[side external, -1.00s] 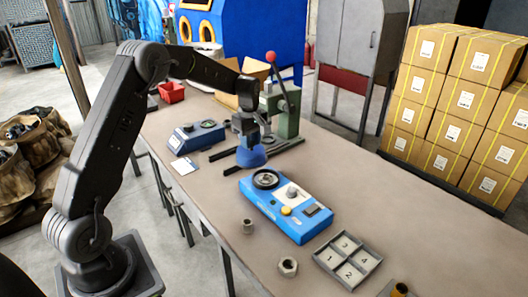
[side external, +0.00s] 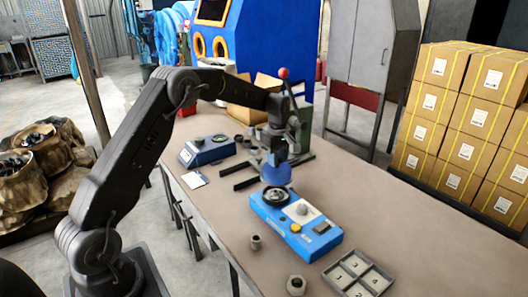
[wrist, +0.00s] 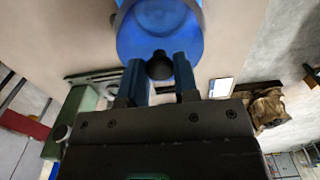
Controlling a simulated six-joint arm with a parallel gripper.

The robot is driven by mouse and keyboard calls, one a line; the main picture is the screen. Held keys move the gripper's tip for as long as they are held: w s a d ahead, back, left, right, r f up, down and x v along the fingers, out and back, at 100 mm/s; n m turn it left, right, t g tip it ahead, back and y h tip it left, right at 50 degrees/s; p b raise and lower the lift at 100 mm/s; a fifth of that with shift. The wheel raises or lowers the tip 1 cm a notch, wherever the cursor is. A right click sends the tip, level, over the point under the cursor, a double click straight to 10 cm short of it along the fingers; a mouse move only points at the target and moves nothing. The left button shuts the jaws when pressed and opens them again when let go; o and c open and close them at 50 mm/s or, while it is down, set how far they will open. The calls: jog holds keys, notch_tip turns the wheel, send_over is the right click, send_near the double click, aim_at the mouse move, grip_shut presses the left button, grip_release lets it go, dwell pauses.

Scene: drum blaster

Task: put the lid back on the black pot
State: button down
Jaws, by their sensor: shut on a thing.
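My gripper (side external: 275,156) is shut on the dark knob (wrist: 160,66) of a blue round lid (side external: 277,174). In the wrist view the lid (wrist: 160,30) hangs beyond the blue fingertips, and the top of the picture cuts it off. A black round open-topped piece, seemingly the black pot (side external: 276,198), sits on the left end of a blue device (side external: 297,222). In the side view the lid is just above and behind the pot, with a small gap between them. The exact depth between the two cannot be told.
A second blue device (side external: 207,151) and several dark cylinders stand behind to the left. A green press (side external: 301,132) with a red-knobbed lever stands behind my gripper. A grey numbered tray (side external: 357,273), a nut (side external: 296,285) and a small cylinder (side external: 256,242) lie in front.

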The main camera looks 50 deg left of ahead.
jog(key=shift+f, duration=3.05)
jog(key=shift+f, duration=0.2)
jog(key=shift+c, duration=1.5)
grip_release()
jog(key=shift+r, duration=3.5)
jog(key=shift+c, duration=0.2)
grip_shut()
